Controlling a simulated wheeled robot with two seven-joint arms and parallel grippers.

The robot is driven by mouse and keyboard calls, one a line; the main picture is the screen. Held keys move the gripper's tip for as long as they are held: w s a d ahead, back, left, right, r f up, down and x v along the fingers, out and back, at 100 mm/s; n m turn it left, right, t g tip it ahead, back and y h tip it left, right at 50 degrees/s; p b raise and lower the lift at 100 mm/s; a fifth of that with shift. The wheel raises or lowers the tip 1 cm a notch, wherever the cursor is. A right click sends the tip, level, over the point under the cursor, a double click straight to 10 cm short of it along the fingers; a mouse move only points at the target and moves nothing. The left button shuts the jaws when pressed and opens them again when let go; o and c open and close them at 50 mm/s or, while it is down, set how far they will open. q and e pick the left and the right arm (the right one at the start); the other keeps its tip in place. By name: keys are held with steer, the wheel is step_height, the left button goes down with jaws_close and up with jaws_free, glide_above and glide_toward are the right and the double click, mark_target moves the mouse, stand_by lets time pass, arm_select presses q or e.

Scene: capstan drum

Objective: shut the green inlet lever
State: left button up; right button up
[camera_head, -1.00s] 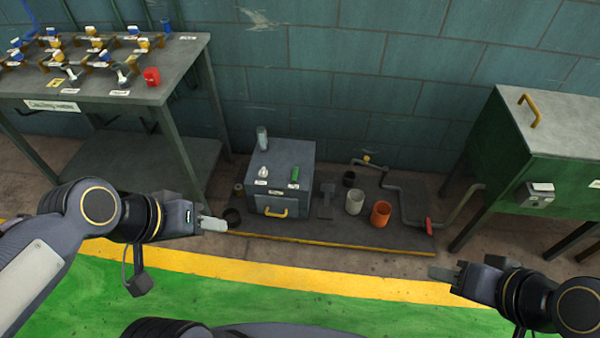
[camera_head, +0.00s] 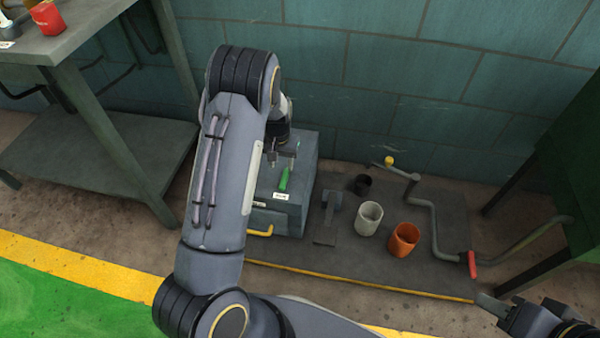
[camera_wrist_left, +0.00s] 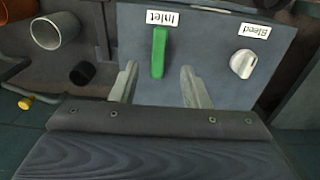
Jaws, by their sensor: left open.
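The green inlet lever (camera_head: 284,180) is on top of the grey box (camera_head: 309,180), beside a small white label. In the left wrist view the green lever (camera_wrist_left: 159,52) points up and down the picture, under the "Inlet" label (camera_wrist_left: 165,18). My left gripper (camera_head: 283,158) is over the box top; in the wrist view its two fingers (camera_wrist_left: 157,88) are apart, one on each side of the lever's near end. Nothing is between them that I can see gripped. My right gripper (camera_head: 492,303) is at the lower right, far from the box; its jaw gap is unclear.
A white bleed knob (camera_wrist_left: 243,64) is beside the lever on the box. A white cup (camera_head: 369,218), an orange cup (camera_head: 404,240) and a pipe with a red handle (camera_head: 472,264) are right of the box. A workbench (camera_head: 100,38) stands left.

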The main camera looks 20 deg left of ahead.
mark_target(283, 180)
arm_select(q)
steer(key=shift+w+f, duration=0.35)
steer(key=shift+f, duration=0.35)
step_height(283, 180, down, 7)
steer(key=b, duration=0.3)
steer(key=shift+f, duration=0.15)
jaws_close()
